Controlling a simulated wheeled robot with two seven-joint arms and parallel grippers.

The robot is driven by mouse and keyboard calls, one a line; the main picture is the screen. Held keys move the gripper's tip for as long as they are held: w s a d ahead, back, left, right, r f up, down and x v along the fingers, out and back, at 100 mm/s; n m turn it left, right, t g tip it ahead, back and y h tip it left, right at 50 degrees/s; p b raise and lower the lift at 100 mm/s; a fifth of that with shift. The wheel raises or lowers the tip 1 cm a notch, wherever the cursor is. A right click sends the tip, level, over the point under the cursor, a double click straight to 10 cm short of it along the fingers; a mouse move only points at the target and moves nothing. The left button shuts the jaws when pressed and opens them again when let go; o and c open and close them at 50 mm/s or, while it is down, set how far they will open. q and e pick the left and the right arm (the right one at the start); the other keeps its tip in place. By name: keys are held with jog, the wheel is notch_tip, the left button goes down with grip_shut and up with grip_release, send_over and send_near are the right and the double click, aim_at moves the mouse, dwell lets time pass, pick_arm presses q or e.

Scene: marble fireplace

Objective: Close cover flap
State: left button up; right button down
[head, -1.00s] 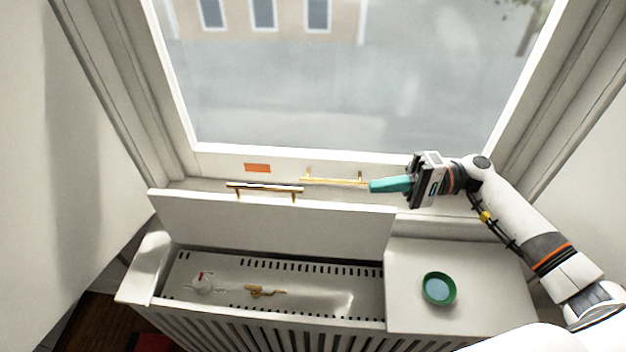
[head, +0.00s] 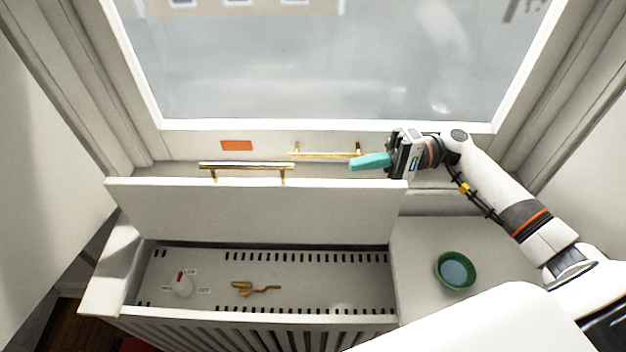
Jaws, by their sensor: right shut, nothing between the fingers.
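The cover flap (head: 250,212) is a long white panel standing raised, hinged open above the slotted compartment of the white radiator cover. A brass bar handle (head: 246,168) sits along its upper edge. My right gripper (head: 354,162) comes in from the right, above the flap's right end and close to the window frame. Its teal fingers are shut with nothing between them. They point left, near a second brass handle (head: 312,154) on the window frame; I cannot tell whether they touch it. My left gripper is not in view.
In the open compartment (head: 330,285) are a white knob with a red mark (head: 182,284) and a brass piece (head: 252,287). A green bowl (head: 455,270) stands on the fixed white top (head: 420,240) at right. An orange label (head: 236,146) is on the window frame.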

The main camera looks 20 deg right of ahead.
jog(key=w+a+p, duration=0.1)
jog(key=a+p, duration=0.1)
jog(key=a, duration=0.8)
jog(key=shift+w+f+p, duration=0.15)
jog(key=shift+w+p, duration=0.1)
jog(key=shift+p, duration=0.1)
jog(key=shift+s, duration=0.1)
